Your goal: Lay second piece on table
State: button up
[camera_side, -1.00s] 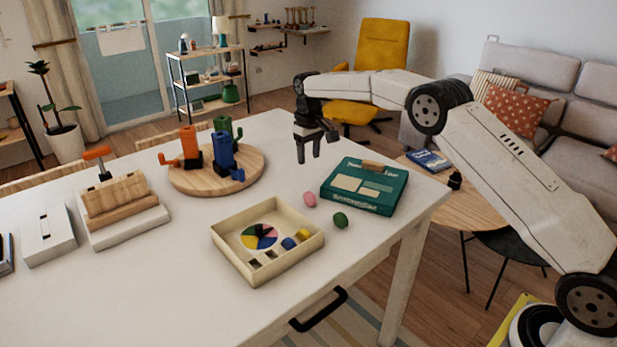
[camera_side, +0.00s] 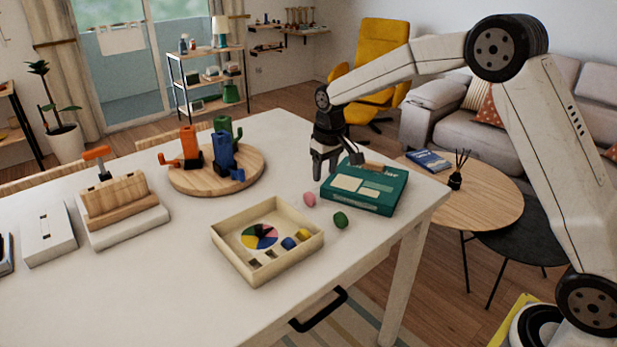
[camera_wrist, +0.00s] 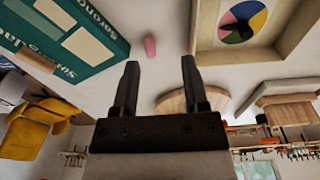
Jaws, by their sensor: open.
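A pink piece (camera_side: 310,199) and a green piece (camera_side: 340,220) lie on the white table (camera_side: 180,290) between the shallow wooden tray (camera_side: 222,246) and the green game box (camera_side: 384,202). The tray holds a multicoloured disc (camera_side: 259,237), a blue piece (camera_side: 289,243) and a yellow piece (camera_side: 303,235). My gripper (camera_side: 325,172) is open and empty, above the table at the box's far left edge. In the wrist view the pink piece (camera_wrist: 150,46) lies beyond the open fingers (camera_wrist: 160,68), beside the box (camera_wrist: 85,30). The green piece is not seen there.
A small wooden piece (camera_side: 374,166) rests on the box. A round wooden board (camera_side: 190,186) with orange, green and blue cactus-like figures stands farther back. A wooden holder (camera_side: 122,205) is at left. The table's front left is clear.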

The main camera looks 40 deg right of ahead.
jog(key=s+a+f, duration=0.1)
jog(key=s+f, duration=0.1)
jog(key=s, duration=1)
jog(key=s+a+f+t, duration=0.1)
jog(key=s+a+f, duration=0.1)
jog(key=s, duration=1.1)
jog(key=shift+t, duration=0.3)
